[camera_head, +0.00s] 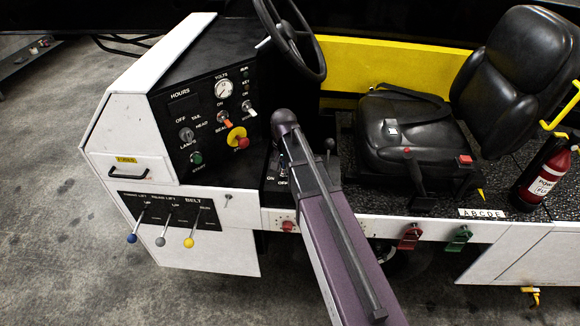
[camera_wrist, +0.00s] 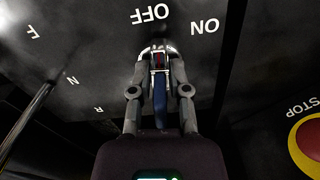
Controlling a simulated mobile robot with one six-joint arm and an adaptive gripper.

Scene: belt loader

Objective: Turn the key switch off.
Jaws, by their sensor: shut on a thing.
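The key switch (camera_wrist: 157,46) is a round silver lock on a black panel, with an OFF label just above it in the wrist view and an ON label above and to its right. Both labels read upside down there. A key with a blue part (camera_wrist: 160,98) is in the switch. My gripper (camera_wrist: 158,68) is shut on the key, one finger on each side. The key's exact angle is partly hidden by the fingers. In the head view my gripper (camera_head: 284,158) is over the panel, and my arm hides most of the switch.
A red stop button on a yellow ring (camera_wrist: 308,137) is at the right in the wrist view. A dark lever (camera_wrist: 30,120) is at the left. The head view shows the dashboard (camera_head: 165,105), steering wheel (camera_head: 322,60), black seat (camera_head: 410,125) and fire extinguisher (camera_head: 541,175).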

